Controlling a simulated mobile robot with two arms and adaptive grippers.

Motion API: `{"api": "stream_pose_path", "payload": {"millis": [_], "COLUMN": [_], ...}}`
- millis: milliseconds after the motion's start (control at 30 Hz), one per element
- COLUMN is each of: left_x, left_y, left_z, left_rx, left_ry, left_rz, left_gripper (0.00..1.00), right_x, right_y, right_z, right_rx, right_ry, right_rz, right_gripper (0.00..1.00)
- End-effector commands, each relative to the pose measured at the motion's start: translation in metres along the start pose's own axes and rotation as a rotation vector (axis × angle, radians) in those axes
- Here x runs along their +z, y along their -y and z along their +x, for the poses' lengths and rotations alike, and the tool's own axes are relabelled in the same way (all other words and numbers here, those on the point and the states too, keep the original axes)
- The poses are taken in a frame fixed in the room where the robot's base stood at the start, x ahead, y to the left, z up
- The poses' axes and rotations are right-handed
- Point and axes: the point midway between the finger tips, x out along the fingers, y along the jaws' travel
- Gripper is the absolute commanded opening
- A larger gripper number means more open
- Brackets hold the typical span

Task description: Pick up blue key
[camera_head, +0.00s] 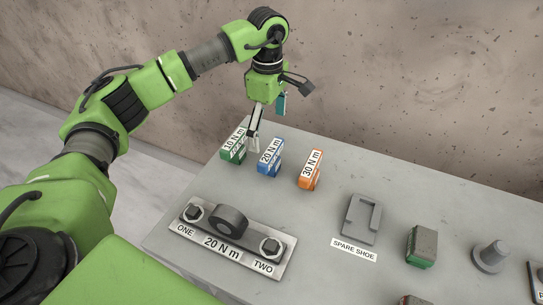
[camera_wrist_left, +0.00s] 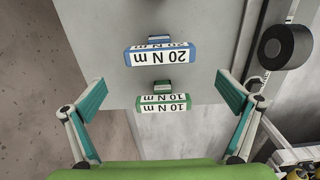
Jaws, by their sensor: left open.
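The blue key (camera_head: 269,163) stands on the grey slab with a white "20 N m" label. It stands between the green and orange keys. In the left wrist view the blue key (camera_wrist_left: 161,55) lies ahead of my fingers, near the top middle. My left gripper (camera_head: 266,117) is open and empty, above the slab's far left end by the green key. In the left wrist view my left gripper's (camera_wrist_left: 163,92) spread teal fingers lie either side of the green key (camera_wrist_left: 164,103), apart from it. My right gripper is not in view.
The green "10 N m" key (camera_head: 233,153) and orange "30 N m" key (camera_head: 310,172) flank the blue one closely. A metal plate (camera_head: 225,249) with two bolts and a dark ring lies in front. Walls stand behind the slab.

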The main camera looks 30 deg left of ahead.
Motion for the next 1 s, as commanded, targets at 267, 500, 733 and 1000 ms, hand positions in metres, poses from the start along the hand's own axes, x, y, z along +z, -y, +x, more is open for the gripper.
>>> {"api": "stream_pose_path", "payload": {"millis": [267,500,733,1000], "left_x": [0.001,0.007,0.008,0.008], "left_y": [0.000,0.002,0.001,0.000], "left_z": [0.033,0.058,0.084,0.086], "left_rx": [0.000,-0.004,-0.001,0.001], "left_ry": [0.002,0.002,0.003,0.003], "left_rz": [0.001,0.001,0.001,0.001], "left_gripper": [1.00,1.00,1.00,0.90], "right_x": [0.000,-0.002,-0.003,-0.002], "right_y": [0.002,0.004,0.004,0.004], "right_z": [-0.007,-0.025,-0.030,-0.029], "right_rx": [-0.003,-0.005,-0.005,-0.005], "right_ry": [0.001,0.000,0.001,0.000], "right_rz": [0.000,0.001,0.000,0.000], "right_gripper": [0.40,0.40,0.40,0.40]}}
